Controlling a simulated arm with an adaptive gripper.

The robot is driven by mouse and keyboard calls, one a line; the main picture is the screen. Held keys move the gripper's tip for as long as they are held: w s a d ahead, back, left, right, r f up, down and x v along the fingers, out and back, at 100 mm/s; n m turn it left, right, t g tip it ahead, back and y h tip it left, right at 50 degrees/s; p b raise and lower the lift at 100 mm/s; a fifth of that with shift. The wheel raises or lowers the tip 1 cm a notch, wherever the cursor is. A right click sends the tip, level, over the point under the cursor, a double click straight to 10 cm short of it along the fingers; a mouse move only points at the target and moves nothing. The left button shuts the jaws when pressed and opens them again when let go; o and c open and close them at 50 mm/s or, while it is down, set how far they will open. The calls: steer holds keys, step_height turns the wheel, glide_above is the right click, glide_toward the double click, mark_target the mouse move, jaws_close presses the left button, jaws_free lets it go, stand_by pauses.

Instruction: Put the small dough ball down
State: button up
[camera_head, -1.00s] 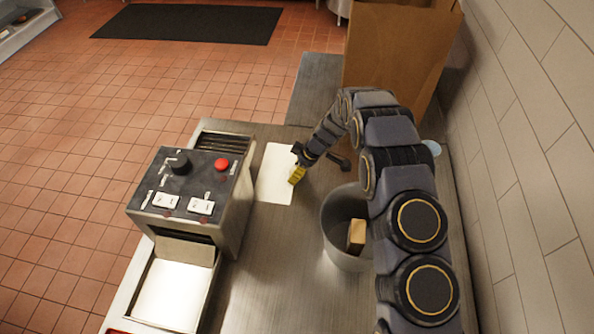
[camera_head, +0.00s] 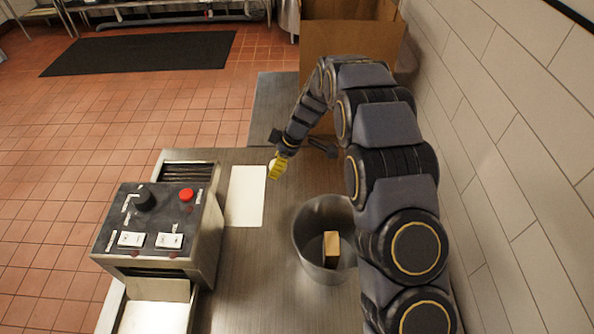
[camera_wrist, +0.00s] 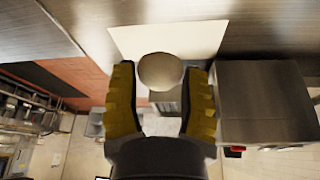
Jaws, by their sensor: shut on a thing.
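My gripper (camera_head: 277,168) has yellow fingers. In the head view it is just past the far right corner of a white sheet (camera_head: 247,196) on the metal counter. In the wrist view the gripper (camera_wrist: 160,85) is shut on a small, pale, round dough ball (camera_wrist: 160,70), held between the two fingertips. The sheet (camera_wrist: 195,37) shows behind the ball in the wrist view. The ball appears held above the counter; the exact height is hard to tell. In the head view the ball is mostly hidden by the fingers.
A machine with a red button (camera_head: 160,222) stands left of the sheet. A metal pot (camera_head: 312,214) with a tan block (camera_head: 331,245) inside stands to the right. A dark-handled object (camera_head: 322,148) lies behind, near a cardboard box (camera_head: 350,48). Bare counter lies between sheet and pot.

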steer(key=s+d+r+m, duration=0.1)
steer(key=s+d, duration=0.1)
steer(key=d, duration=0.4)
steer(key=s+d+r+m, duration=0.1)
steer(key=s+d+r, duration=0.1)
steer(key=d, duration=0.4)
glide_above(319, 167)
steer(key=d, duration=0.1)
steer(key=shift+t, duration=0.4)
steer(key=f, duration=0.9)
steer(key=shift+s+f, duration=0.25)
steer(key=shift+f, duration=0.15)
steer(key=shift+w+f, duration=0.15)
steer(key=shift+f, duration=1.6)
steer(key=shift+f, duration=0.15)
steer(key=o, duration=1)
